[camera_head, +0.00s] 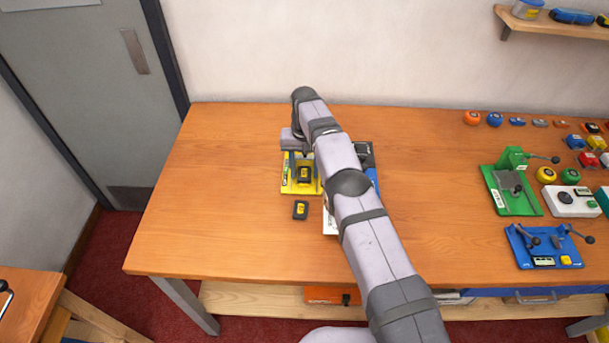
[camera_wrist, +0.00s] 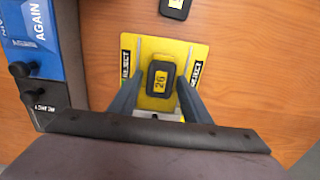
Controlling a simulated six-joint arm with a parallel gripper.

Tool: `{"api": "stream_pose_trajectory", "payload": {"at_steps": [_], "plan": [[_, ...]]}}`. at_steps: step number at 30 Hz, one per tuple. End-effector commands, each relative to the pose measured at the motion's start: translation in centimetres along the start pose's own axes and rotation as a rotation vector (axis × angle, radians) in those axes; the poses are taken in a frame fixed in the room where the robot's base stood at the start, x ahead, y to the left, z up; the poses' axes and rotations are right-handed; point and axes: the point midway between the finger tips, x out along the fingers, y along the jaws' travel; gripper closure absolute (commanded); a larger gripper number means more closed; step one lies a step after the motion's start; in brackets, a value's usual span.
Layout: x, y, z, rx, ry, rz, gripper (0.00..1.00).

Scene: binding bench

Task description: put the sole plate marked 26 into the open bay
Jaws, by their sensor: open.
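The sole plate marked 26 (camera_wrist: 158,82) is a dark rounded block with a yellow label. It lies on a yellow base (camera_wrist: 190,55) lettered REJECT on both sides; in the head view the plate (camera_head: 305,173) and the base (camera_head: 288,186) show left of my arm. My gripper (camera_wrist: 160,80) is open, with one finger on each side of the plate. I cannot tell whether the fingers touch it. A second dark plate (camera_wrist: 174,8) lies on the bare wood just off the base; its number is not readable. I cannot make out which place is the open bay.
A blue fixture (camera_wrist: 35,35) lettered AGAIN, with dark knobs, stands close to the left in the wrist view. My arm hides much of it in the head view. Green (camera_head: 520,200) and blue (camera_head: 540,245) fixtures stand at the right. The table's left part is clear.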

Motion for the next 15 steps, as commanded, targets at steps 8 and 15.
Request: {"api": "stream_pose_trajectory", "payload": {"at_steps": [8,15], "plan": [[0.01,0.01,0.01,0.000,0.000,0.000,0.84],[-0.16,0.01,-0.01,0.000,0.000,0.000,0.84]]}}
